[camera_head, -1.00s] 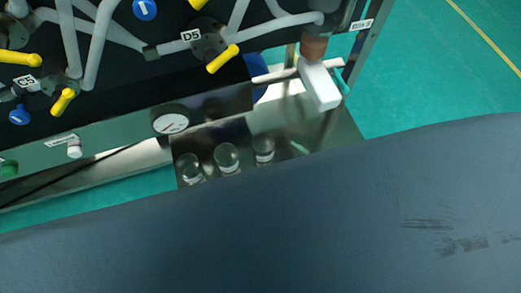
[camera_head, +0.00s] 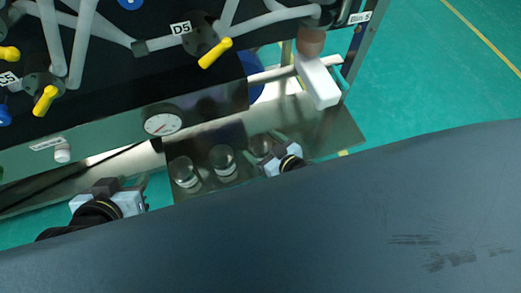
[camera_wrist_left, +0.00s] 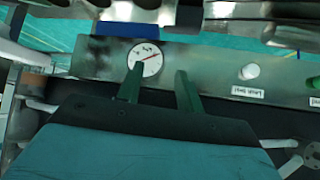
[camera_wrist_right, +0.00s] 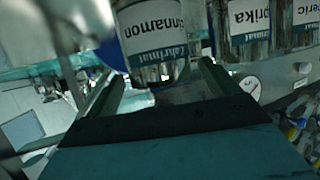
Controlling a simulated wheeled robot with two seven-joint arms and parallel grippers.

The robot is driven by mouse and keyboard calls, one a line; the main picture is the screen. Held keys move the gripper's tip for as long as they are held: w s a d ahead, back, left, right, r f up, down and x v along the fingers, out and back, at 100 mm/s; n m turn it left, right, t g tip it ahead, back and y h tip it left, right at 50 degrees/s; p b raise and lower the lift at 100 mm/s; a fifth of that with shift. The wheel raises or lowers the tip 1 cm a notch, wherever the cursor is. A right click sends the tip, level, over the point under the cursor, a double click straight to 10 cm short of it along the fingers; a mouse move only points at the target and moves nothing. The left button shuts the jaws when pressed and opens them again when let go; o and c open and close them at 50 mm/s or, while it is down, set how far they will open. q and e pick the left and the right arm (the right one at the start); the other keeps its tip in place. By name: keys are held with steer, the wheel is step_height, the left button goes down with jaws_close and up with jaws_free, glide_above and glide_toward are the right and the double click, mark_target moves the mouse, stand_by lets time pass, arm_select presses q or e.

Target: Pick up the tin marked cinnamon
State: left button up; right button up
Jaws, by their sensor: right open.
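Three clear jar-like tins stand in a row on a shiny metal shelf in the head view. The tin marked cinnamon (camera_wrist_right: 152,38) fills the top of the right wrist view. It appears to be the rightmost tin (camera_head: 261,144) in the head view, where its label is not readable. My right gripper (camera_head: 274,149) is open beside that tin, partly covering it. In the right wrist view its fingers (camera_wrist_right: 160,78) are apart, with the tin just beyond their gap; I cannot tell if they touch. My left gripper (camera_head: 127,186) is open and empty, left of the shelf.
The paprika tin (camera_wrist_right: 248,20) and another tin (camera_wrist_right: 303,14) stand beside the cinnamon one. A gauge (camera_head: 163,123) sits on the panel behind the shelf (camera_head: 335,135). A white spout (camera_head: 318,82) hangs behind the right side. Pipes and yellow-handled valves (camera_head: 214,53) are above left.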

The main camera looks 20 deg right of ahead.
steer(key=b+x, duration=0.1)
steer(key=x, duration=0.2)
steer(key=shift+w+a+f+b, duration=0.1)
steer(key=shift+w+b, duration=0.05)
steer(key=shift+b, duration=0.2)
steer(key=c, duration=1.1)
arm_select(q)
steer(key=w+d+r+t+h, duration=0.1)
steer(key=w+d+r+t, duration=0.2)
steer(key=w+r+t, duration=0.1)
step_height(320, 180, up, 3)
steer(key=shift+w+f+t+h, duration=0.1)
steer(key=shift+w+t+h, duration=0.3)
steer(key=shift+t, duration=0.3)
steer(key=shift+a, duration=0.1)
